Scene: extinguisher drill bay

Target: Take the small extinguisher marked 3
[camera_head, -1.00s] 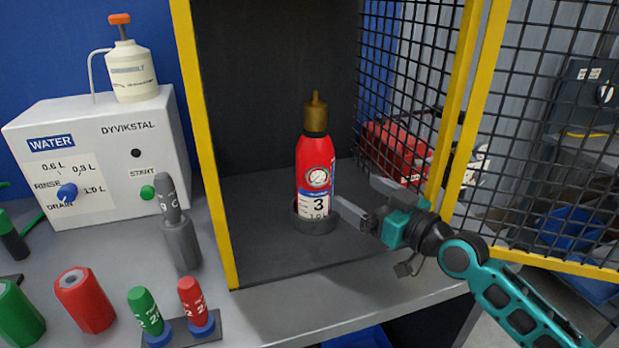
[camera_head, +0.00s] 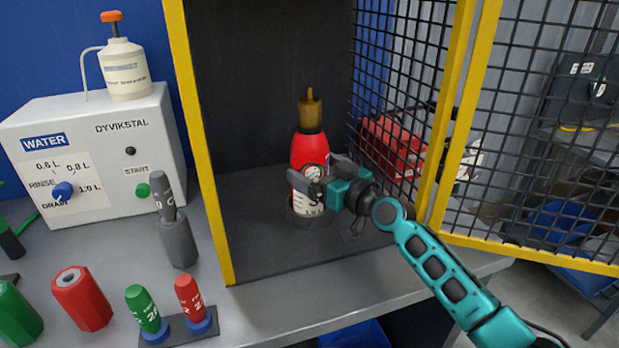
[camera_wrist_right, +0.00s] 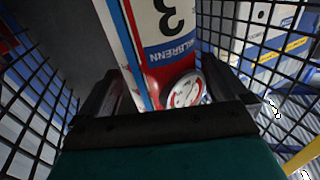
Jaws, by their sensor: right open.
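The small red extinguisher marked 3 (camera_head: 309,150) stands upright in a dark round holder (camera_head: 305,222) inside the yellow-framed cage. It has a brass top, a gauge and a white label. My right gripper (camera_head: 318,182) is open, with its fingers on either side of the extinguisher at label height and partly covering the label. In the right wrist view the red body and label with the 3 (camera_wrist_right: 165,45) lie between the open fingers (camera_wrist_right: 160,100). I cannot tell whether the fingers touch it. My left gripper is not in view.
The cage's yellow post (camera_head: 200,150) stands left of the extinguisher, and the mesh door (camera_head: 540,130) is open at the right. A red case (camera_head: 390,145) shows behind the mesh side. A white water unit (camera_head: 95,150) and several coloured cylinders occupy the bench at the left.

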